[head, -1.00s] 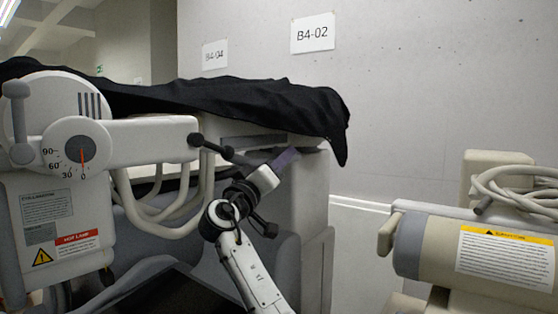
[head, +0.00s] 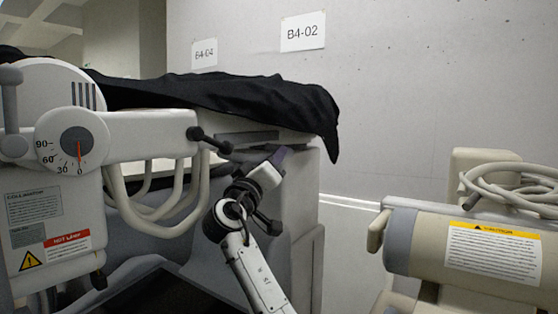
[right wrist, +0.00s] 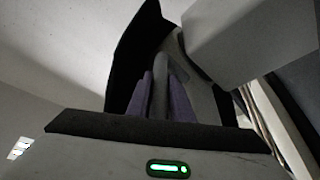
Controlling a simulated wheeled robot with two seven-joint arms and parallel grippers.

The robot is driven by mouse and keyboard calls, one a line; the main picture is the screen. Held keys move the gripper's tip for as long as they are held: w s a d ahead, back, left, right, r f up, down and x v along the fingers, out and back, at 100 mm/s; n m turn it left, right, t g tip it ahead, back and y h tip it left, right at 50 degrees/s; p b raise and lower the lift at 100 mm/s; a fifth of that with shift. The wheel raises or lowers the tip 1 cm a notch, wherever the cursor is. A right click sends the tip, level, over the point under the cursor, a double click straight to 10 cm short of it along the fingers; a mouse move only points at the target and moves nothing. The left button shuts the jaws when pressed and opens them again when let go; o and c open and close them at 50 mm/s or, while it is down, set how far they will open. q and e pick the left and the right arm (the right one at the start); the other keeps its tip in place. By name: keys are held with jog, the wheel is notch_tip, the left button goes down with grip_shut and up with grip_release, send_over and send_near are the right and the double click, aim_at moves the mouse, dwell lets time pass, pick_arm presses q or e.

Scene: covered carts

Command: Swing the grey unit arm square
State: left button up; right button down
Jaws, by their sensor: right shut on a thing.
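The grey unit (head: 45,195) stands at the left in the head view. Its pale arm (head: 150,137) reaches right, roughly level, from a round dial (head: 77,140) marked 90, 60, 30 and 0. The red needle points down near 0. A dark bar handle (head: 212,142) sticks out from the arm's right end towards my right gripper (head: 280,156). In the right wrist view, my right gripper's purple fingers (right wrist: 161,95) are closed around a grey bar (right wrist: 159,85), apparently this handle. The contact is partly hidden in the head view. My left gripper is out of view.
A black cover (head: 220,98) drapes over the cart behind the arm. Looped pale hoses (head: 165,205) hang below the arm. At the right stands a beige cylinder (head: 430,240) with a warning label and coiled hose (head: 510,185). A clear gap lies between, before the wall.

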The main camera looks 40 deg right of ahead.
jog(key=shift+s+d+r+g, duration=0.1)
jog(key=shift+s+d+g, duration=0.3)
jog(key=shift+d, duration=0.1)
jog(key=c, duration=1.6)
grip_release()
jog(key=shift+s+d, duration=0.1)
jog(key=shift+w+a+t, duration=0.2)
jog(key=shift+a+t, duration=0.1)
jog(key=b+v, duration=0.3)
jog(key=v, duration=0.7)
jog(key=shift+c, duration=0.3)
